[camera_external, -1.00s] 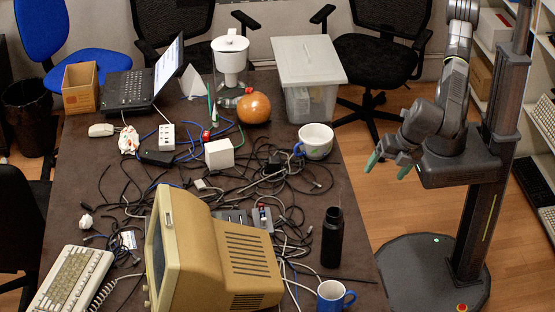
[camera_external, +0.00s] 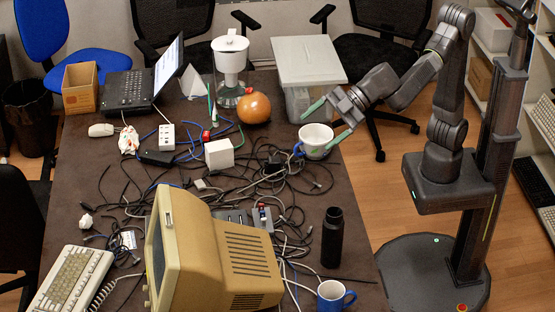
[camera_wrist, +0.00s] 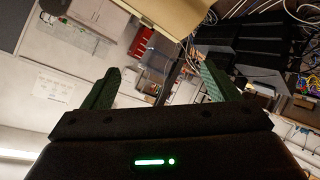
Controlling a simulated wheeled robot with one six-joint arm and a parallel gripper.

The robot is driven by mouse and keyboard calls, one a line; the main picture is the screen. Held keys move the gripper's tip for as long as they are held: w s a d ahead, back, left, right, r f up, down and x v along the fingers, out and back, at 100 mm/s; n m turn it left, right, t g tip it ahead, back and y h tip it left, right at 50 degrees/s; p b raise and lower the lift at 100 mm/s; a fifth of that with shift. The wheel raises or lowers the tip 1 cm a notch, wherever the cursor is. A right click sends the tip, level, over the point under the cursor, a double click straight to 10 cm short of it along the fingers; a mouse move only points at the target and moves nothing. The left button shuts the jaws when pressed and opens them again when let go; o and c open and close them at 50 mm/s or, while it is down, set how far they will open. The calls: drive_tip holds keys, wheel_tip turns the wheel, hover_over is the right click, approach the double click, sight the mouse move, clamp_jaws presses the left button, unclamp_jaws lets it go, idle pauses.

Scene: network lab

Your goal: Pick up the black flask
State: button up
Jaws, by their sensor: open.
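The black flask (camera_external: 332,238) stands upright near the right edge of the table, right of the beige monitor. My gripper (camera_external: 322,122) is open and empty in the external view. It is beyond the flask toward the back of the table, by the large white bowl-like mug (camera_external: 315,140), with its fingers spread around or above that mug; I cannot tell if they touch it. In the wrist view my gripper's green fingers (camera_wrist: 158,88) are spread apart with nothing between them. The flask cannot be made out in the wrist view.
The beige monitor (camera_external: 240,262) stands left of the flask, and a blue-and-white mug (camera_external: 331,296) stands in front of it. Tangled cables (camera_external: 260,180) cover the middle of the table. A clear lidded bin (camera_external: 308,62) and an orange round vase (camera_external: 254,107) stand farther back.

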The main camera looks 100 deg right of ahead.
drive_tip(key=s+d+r+m+t+y+b, duration=0.1)
drive_tip(key=d+m+t+y+b, duration=0.15)
drive_tip(key=d+y+b, duration=0.4)
drive_tip(key=s+d+f+n+g+y+b, duration=0.1)
drive_tip(key=s+d+f+g+y+b, duration=0.15)
drive_tip(key=s+b, duration=0.3)
drive_tip(key=s+d+f+n+g+y+b, duration=0.1)
drive_tip(key=s+f+n+y+b, duration=0.15)
drive_tip(key=s+b, duration=0.3)
drive_tip(key=m+p, duration=0.1)
approach(329, 239)
drive_tip(key=shift+h, duration=0.35)
drive_tip(key=p+x, duration=0.1)
drive_tip(key=x, duration=0.5)
drive_tip(key=shift+a+f, duration=0.1)
drive_tip(key=shift+w+a, duration=0.35)
drive_tip(key=shift+a, duration=0.1)
drive_tip(key=c, duration=1.5)
